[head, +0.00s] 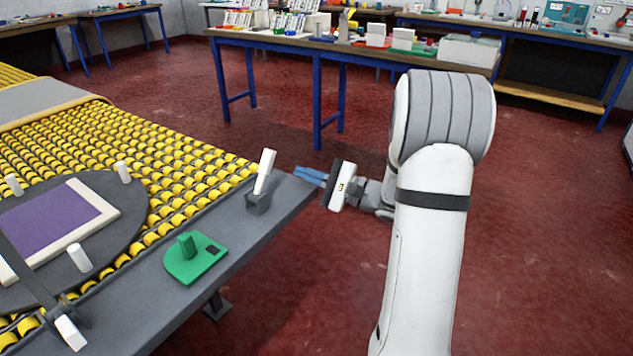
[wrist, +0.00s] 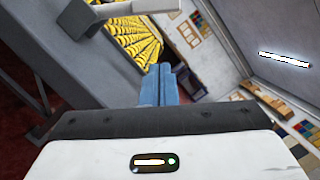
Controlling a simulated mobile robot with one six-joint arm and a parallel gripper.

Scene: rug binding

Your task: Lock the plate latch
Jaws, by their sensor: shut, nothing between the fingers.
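A dark bar with a white end (head: 70,333) lies by the round dark plate (head: 127,205) at the lower left. I cannot tell for sure which of these is the plate latch. My gripper (head: 298,173) is shut and empty, just right of the upright lever and apart from it; its blue fingers (wrist: 160,80) point ahead.
The plate bears a purple rug piece (head: 52,220) in a white frame, with white pegs around it. Yellow rollers (head: 150,160) surround it. A green base with a knob (head: 195,260) sits on the grey rail (head: 240,242). Open red floor lies right of the rail; blue-legged tables stand behind.

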